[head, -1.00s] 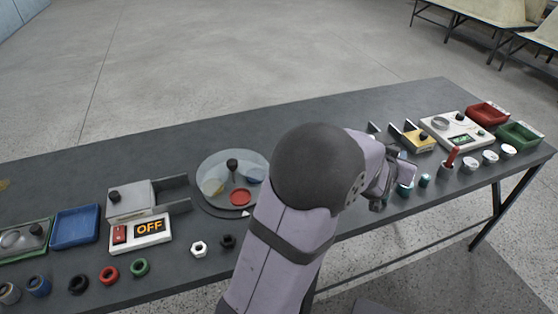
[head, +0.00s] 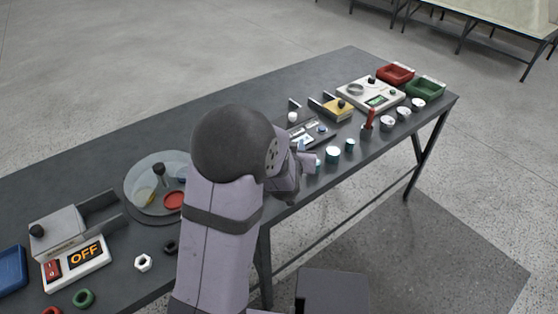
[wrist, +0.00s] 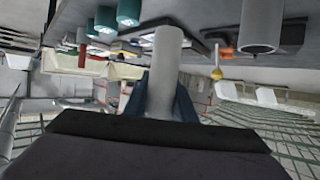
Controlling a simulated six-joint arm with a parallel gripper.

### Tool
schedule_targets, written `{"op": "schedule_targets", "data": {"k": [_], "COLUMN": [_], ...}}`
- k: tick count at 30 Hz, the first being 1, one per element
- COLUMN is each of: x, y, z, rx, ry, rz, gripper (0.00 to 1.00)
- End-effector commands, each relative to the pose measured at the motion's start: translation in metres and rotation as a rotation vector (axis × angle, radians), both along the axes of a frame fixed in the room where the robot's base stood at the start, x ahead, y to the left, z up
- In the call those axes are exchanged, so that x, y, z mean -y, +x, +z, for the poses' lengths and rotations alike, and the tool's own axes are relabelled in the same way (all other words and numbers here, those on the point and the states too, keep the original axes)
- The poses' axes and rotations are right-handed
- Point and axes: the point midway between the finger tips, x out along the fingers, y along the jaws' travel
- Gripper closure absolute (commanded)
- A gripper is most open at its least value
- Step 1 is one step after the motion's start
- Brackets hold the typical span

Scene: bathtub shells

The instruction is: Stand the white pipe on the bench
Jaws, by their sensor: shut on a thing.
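The white pipe (wrist: 166,62) runs up the middle of the wrist view, between the blue fingers of my gripper (wrist: 160,100). The gripper is shut on it. The wrist view looks inverted, with the dark bench top (wrist: 208,12) along the upper edge. I cannot tell whether the pipe's far end touches the bench. In the head view my gripper (head: 304,165) is over the front part of the bench (head: 262,128), beside teal cylinders. My arm hides the pipe there.
Teal cylinders (head: 333,154) stand close to my gripper. A tray of parts (head: 312,131) lies just behind it. A cup with a red-handled tool (head: 367,126) and white-topped cups (head: 387,122) stand to the right. A glass disc (head: 140,196) is left of my arm.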

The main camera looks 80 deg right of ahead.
Motion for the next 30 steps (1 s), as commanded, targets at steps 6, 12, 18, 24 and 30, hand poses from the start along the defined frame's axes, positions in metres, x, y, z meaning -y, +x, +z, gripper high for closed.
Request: {"op": "schedule_targets", "data": {"k": [6, 12, 18, 24, 30], "x": [0.000, 0.000, 0.000, 0.000, 0.000], "y": [0.000, 0.000, 0.000, 0.000, 0.000], "z": [-0.029, -0.034, -0.046, -0.068, -0.076], "rx": [0.000, 0.000, 0.001, 0.000, 0.000], "ry": [0.003, 0.000, 0.003, 0.001, -0.001], "rz": [0.000, 0.000, 0.000, 0.000, -0.001], "gripper": [0.98, 0.98, 0.98, 0.98, 0.98]}}
